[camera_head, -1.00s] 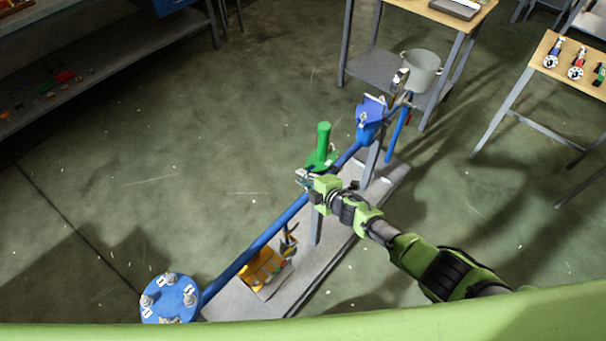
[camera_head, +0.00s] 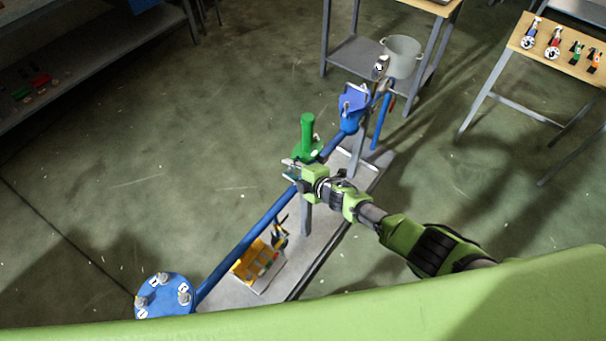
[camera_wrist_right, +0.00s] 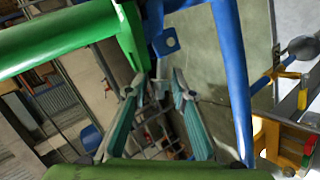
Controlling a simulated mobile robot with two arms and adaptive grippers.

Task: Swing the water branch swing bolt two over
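A blue flanged disc (camera_head: 165,294) sits at the lower left end of the blue pipe (camera_head: 243,247). Several metal bolts (camera_head: 184,297) with small white tags stand on its rim; I cannot read the tags clearly. A blue fitting (camera_head: 352,107) is at the pipe's far end. My right gripper (camera_head: 290,169) is just below a green upright fitting (camera_head: 308,137) on the pipe. In the right wrist view its two teal fingers (camera_wrist_right: 160,85) are apart, with no object clearly held. The green fitting (camera_wrist_right: 60,38) and blue pipe (camera_wrist_right: 233,75) are close by there. My left gripper is not in view.
A yellow box (camera_head: 257,263) stands on the grey base plate (camera_head: 318,243) near the pipe. A grey pot (camera_head: 402,57) is beyond the far end. A wooden table (camera_head: 555,50) with small tagged items is at the right. The floor at left is clear.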

